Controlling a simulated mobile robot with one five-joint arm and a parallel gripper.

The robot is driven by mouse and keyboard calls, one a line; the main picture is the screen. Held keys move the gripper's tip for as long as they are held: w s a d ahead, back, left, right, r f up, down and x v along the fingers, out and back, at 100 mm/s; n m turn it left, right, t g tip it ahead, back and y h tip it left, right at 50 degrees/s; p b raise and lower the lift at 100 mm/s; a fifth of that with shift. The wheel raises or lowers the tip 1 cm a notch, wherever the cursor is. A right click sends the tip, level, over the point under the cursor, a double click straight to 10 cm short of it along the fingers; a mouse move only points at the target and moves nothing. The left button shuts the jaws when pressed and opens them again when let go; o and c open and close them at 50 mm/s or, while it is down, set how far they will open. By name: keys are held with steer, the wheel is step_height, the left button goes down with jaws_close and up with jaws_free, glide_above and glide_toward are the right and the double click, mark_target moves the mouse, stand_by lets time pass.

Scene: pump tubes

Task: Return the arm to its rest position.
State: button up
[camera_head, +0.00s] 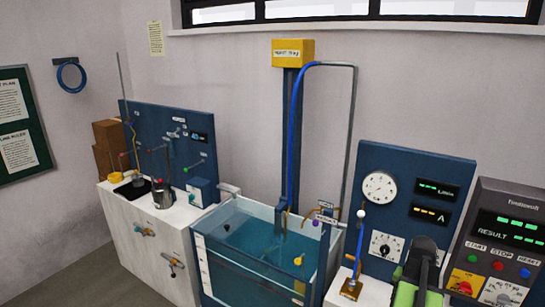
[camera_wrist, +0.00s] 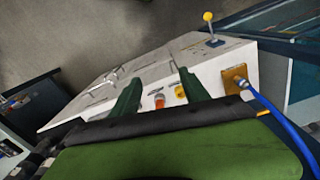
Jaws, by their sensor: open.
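My gripper (camera_wrist: 160,75) shows in the wrist view as two dark green fingers spread apart, with nothing held between them. In the head view, a green and black part of my arm rises at the bottom right, in front of the blue gauge panel (camera_head: 415,180). The fingertips cannot be made out there.
A water tank (camera_head: 225,278) stands left of my arm, with a blue tube (camera_head: 296,140) above. A console (camera_head: 508,235) stands close on the right. In the wrist view, a brass block (camera_wrist: 234,78) with a blue tube and a yellow-knobbed lever (camera_wrist: 208,17) stand right of the fingers.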

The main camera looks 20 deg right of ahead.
steer(key=w+a+f+n+b, duration=0.3)
steer(key=w+a, duration=0.4)
steer(key=a, duration=0.4)
steer(key=w+a+f+n+b, duration=0.25)
steer(key=w+a, duration=0.35)
steer(key=a, duration=0.6)
steer(key=w+a+f+n+b, duration=0.25)
steer(key=w+a, duration=0.45)
steer(key=a, duration=0.4)
steer(key=s+a+f+n+b, duration=0.1)
steer(key=a+n, duration=0.4)
steer(key=a, duration=0.8)
steer(key=shift+s+f, duration=0.15)
steer(key=shift+s, duration=0.25)
